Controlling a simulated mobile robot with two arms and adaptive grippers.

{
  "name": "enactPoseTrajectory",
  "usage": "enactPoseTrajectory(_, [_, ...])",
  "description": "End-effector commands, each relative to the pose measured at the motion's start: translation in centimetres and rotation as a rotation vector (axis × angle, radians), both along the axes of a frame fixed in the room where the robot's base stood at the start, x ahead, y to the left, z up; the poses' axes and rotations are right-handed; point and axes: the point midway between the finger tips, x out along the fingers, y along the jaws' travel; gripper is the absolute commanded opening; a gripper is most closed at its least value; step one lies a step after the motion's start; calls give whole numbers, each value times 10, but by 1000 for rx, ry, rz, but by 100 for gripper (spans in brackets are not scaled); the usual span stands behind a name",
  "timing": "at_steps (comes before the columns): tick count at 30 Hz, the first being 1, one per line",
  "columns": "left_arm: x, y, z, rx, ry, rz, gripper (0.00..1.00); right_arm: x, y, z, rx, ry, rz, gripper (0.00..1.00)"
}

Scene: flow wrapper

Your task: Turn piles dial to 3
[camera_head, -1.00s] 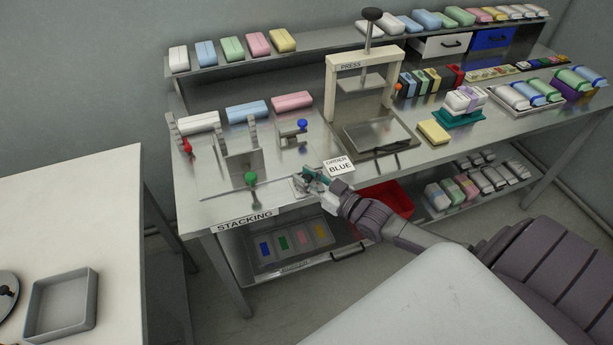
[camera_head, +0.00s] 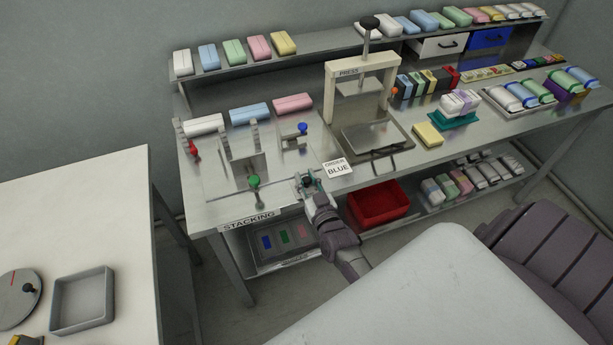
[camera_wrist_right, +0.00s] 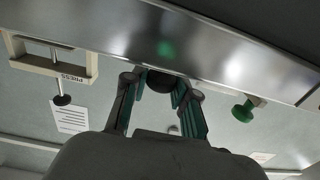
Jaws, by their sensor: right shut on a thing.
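A small dark knob (camera_head: 307,181), which I take to be the piles dial, stands at the front edge of the bench beside the stacking station. My right gripper (camera_head: 309,185) is at it, its fingers on either side and shut on it. In the right wrist view the round black knob (camera_wrist_right: 160,83) sits between the green-lined fingers of the gripper (camera_wrist_right: 161,92). The fingers hide part of the knob, and no dial number or pointer can be read. My left gripper is not in view.
A green knob (camera_head: 253,181) stands left of the gripper, and the order card (camera_head: 338,168) lies right of it. The press (camera_head: 362,90) is behind. A red bin (camera_head: 378,204) is on the lower shelf. A separate table (camera_head: 90,225) stands at left.

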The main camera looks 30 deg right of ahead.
Motion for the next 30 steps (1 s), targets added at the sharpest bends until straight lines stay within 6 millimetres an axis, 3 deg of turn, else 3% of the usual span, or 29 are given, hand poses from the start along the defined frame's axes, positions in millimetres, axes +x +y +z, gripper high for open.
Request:
enactPoseTrajectory(14, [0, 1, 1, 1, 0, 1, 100, 0, 0, 0, 0, -2, -20, 0])
enactPoseTrajectory(15, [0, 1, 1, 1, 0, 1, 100, 0, 0, 0, 0, -2, -20, 30])
enactPoseTrajectory(19, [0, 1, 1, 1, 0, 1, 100, 0, 0, 0, 0, -2, -19, 51])
enactPoseTrajectory(30, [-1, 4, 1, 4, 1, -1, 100, -5, 1, -1, 0, 1, -19, 51])
